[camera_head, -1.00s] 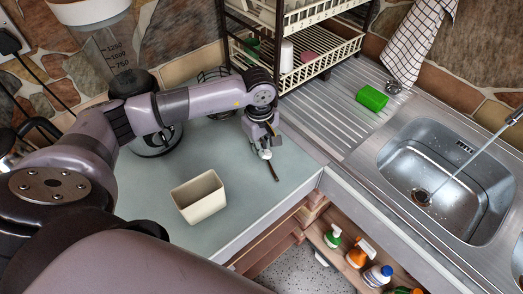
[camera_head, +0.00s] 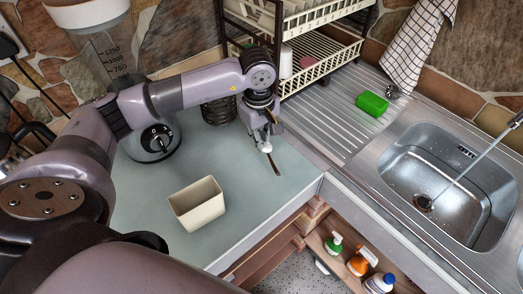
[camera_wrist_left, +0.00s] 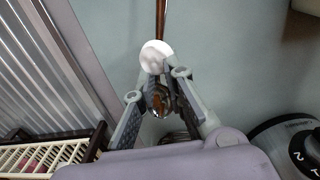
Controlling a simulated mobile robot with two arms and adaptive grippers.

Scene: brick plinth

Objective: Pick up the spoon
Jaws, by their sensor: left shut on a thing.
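The spoon has a thin dark brown handle (camera_head: 275,165) that sticks out below my left gripper (camera_head: 266,143) in the head view. In the left wrist view the handle (camera_wrist_left: 161,18) runs up from the fingertips, and the shiny bowl (camera_wrist_left: 160,100) lies between the fingers. My left gripper (camera_wrist_left: 157,62) is shut on the spoon near the fingertips. The fingers hide part of the handle. The spoon appears to be held just above the grey-green countertop (camera_head: 240,195), but the gap is hard to judge. My right gripper is not in view.
A cream open box (camera_head: 197,204) stands on the counter, with clear counter around it. A dish rack (camera_head: 322,68) stands behind the gripper. A green object (camera_head: 371,103) lies on the drainboard beside the sink (camera_head: 440,180). A blender-like appliance (camera_head: 150,143) stands behind my arm.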

